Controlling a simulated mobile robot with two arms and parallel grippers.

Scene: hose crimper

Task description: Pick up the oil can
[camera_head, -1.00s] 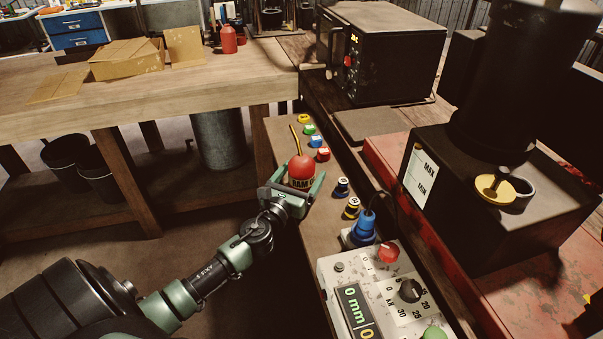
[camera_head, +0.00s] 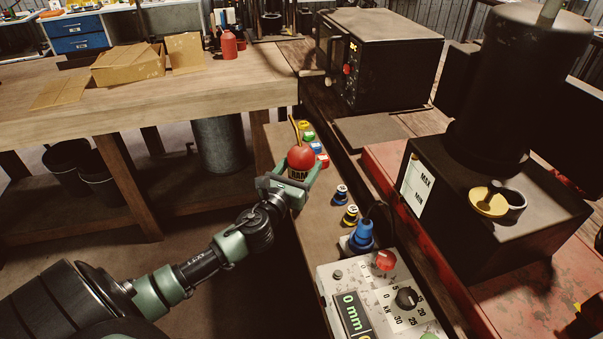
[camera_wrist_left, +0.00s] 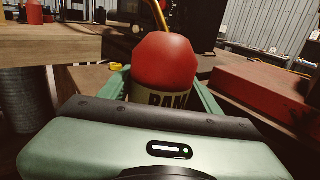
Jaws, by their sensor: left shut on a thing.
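The oil can (camera_head: 301,158) has a red domed top, a thin yellow spout and a pale label with dark letters. It stands upright between the fingers of my left gripper (camera_head: 300,174), which is shut on its body. In the left wrist view the can (camera_wrist_left: 165,62) rises beyond the green gripper, its label partly hidden by the gripper body. The can's base is hidden, so its gap to the narrow bench (camera_head: 318,222) cannot be seen clearly. My right gripper is not in view.
Several coloured spools (camera_head: 308,137) line the bench just behind the can; two more (camera_head: 351,214) stand nearer. A control box (camera_head: 372,290) with a red button is in front. A black machine (camera_head: 495,170) stands at right, a wooden workbench (camera_head: 150,100) at left.

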